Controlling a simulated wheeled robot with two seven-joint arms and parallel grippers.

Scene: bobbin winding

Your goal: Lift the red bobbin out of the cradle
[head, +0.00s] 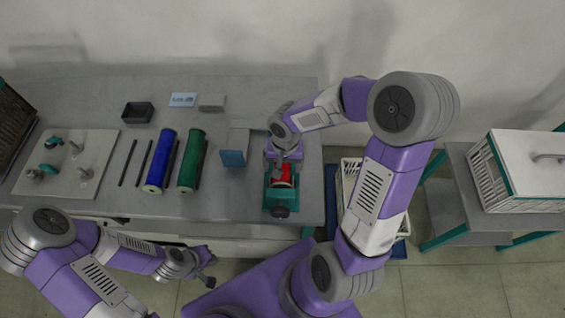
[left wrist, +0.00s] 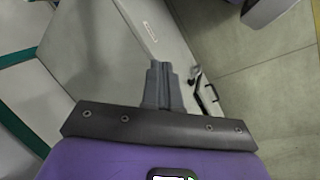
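The red bobbin (head: 284,173) sits in the teal cradle (head: 281,194) near the right end of the bench, partly covered by my right gripper. My right gripper (head: 283,162) reaches down over the bobbin from behind; its fingertips are hard to make out, so I cannot tell if they grip it. My left gripper (head: 208,281) is in front of the bench, well away from the cradle. In the left wrist view its fingers (left wrist: 161,68) are together with nothing between them.
A pegged board (head: 66,162) is at the far left. A white crate (head: 350,185) stands beside the bench's right end.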

